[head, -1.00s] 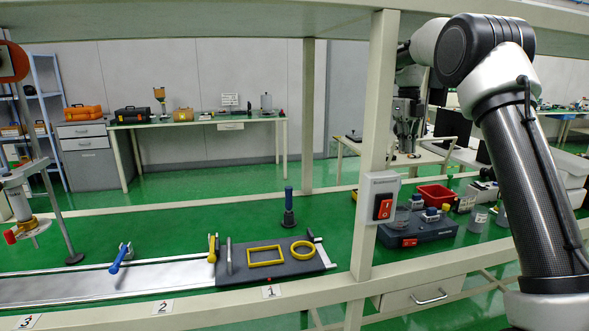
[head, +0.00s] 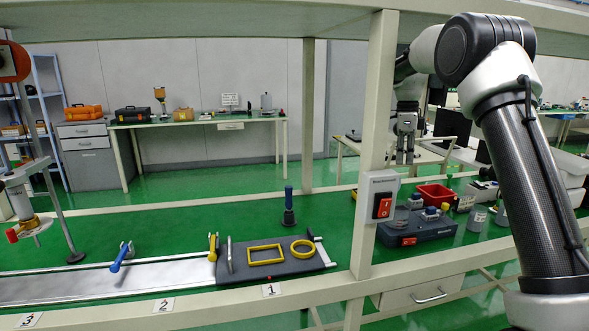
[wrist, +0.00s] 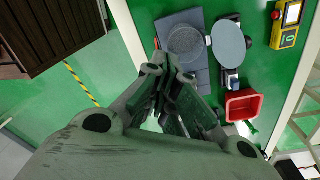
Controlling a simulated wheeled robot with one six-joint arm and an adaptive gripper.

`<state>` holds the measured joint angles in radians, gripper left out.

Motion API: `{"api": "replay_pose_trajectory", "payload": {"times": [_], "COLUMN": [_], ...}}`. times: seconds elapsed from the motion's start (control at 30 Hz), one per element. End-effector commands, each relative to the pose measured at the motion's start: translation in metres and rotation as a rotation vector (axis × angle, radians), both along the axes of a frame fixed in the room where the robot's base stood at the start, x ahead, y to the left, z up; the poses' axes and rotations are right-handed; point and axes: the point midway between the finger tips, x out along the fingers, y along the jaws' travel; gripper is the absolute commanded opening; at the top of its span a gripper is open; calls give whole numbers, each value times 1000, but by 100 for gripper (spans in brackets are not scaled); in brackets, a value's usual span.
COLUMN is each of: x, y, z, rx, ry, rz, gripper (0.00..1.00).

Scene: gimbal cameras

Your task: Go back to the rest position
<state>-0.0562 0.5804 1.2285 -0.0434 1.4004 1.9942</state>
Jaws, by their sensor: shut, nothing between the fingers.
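My gripper (head: 404,160) hangs pointing down on my raised arm at the right of the head view, just right of the cream post. It is shut and empty. In the wrist view the closed fingers (wrist: 172,68) reach up the middle of the picture. They appear above the green bench, below a dark blue-grey case (wrist: 184,22) in the picture. Nothing touches the fingertips as far as I can see.
The case (head: 418,230), a red bin (head: 436,193) and small jars stand on the green bench. The post (head: 374,130) with a red switch box (head: 379,198) stands left of my gripper. A shelf edge (head: 300,18) runs overhead. A conveyor (head: 110,283) lies at left.

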Motion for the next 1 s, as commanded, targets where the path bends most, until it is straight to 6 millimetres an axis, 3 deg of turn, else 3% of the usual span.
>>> {"api": "replay_pose_trajectory", "payload": {"times": [0.13, 0.27, 0.37, 0.5, 0.6, 0.8, 0.9, 1.0], "x": [-31, -73, -118, -198, -254, -358, -397, -420], "y": [-1, -3, -6, -11, -15, -20, -22, -23], "z": [-15, -12, -3, 9, 12, 6, 0, 1], "rx": [34, 63, 75, 60, 26, -69, -116, -166], "ry": [29, 27, 11, -27, -54, -111, -147, -182], "rz": [401, 790, 1102, 1518, 1737, 1953, 1945, 1936], "gripper": [0, 0, 0, 0, 0, 0, 0, 0]}}
